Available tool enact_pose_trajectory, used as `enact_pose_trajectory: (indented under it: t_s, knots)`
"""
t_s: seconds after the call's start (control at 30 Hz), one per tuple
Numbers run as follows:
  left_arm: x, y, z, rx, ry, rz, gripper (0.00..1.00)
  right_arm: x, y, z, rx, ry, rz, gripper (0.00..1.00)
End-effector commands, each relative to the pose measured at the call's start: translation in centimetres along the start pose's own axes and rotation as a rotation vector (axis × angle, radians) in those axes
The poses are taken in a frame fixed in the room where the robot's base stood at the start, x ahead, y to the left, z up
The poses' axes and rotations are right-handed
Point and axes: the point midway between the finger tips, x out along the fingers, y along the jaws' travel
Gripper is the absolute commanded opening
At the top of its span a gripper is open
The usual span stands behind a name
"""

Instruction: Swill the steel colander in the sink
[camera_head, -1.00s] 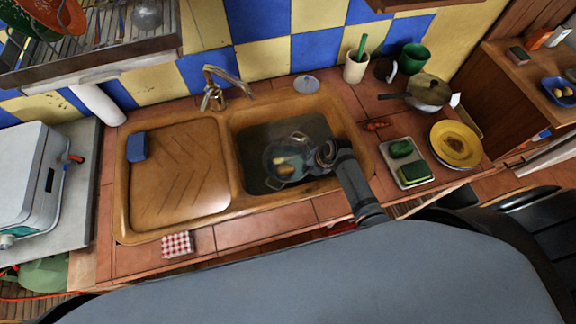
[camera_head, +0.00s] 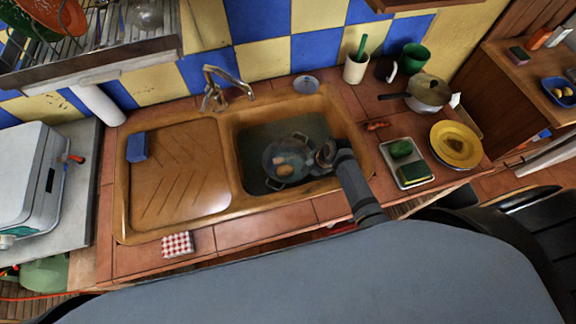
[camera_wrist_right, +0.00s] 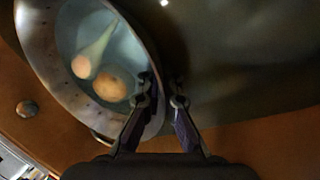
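The steel colander (camera_head: 270,157) sits in the water of the sink basin (camera_head: 235,150), close to its right side. A brown potato-like item (camera_head: 286,170) and a pale item (camera_head: 278,160) lie inside it. In the right wrist view the colander's perforated wall (camera_wrist_right: 40,42) curves down between my fingers, with the potato-like item (camera_wrist_right: 110,88) and a pinkish item with a pale green stalk (camera_wrist_right: 82,67) inside. My right gripper (camera_head: 322,154) is shut on the colander's right wall, one finger inside and one outside; it also shows in the wrist view (camera_wrist_right: 162,92). My left gripper is not in view.
The tap (camera_head: 225,85) stands behind the sink, and the drainboard (camera_head: 180,185) with a blue block (camera_head: 137,147) is to the left. A tray (camera_head: 418,182) with green sponges and a yellow plate (camera_head: 455,144) lie right of the sink. A checked cloth (camera_head: 177,245) lies in front.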

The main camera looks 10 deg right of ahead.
Motion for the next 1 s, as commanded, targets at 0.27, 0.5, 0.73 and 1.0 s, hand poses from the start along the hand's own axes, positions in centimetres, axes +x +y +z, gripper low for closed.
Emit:
enact_pose_trajectory:
  t_s: [0.27, 0.5, 0.73, 1.0]
  knots:
    - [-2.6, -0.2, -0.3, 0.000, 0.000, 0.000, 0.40, -2.5, 1.0, 0.0, 0.000, 0.000, 0.000, 0.00]
    - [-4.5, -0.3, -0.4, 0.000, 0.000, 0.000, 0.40, -4.3, 1.6, 0.0, 0.000, 0.000, 0.000, 0.00]
    - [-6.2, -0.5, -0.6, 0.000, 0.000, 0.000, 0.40, -6.0, 2.3, 0.0, 0.000, -0.001, 0.001, 0.00]
    - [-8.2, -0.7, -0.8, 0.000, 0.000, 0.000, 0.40, -8.0, 3.1, 0.0, 0.000, -0.001, 0.001, 0.00]
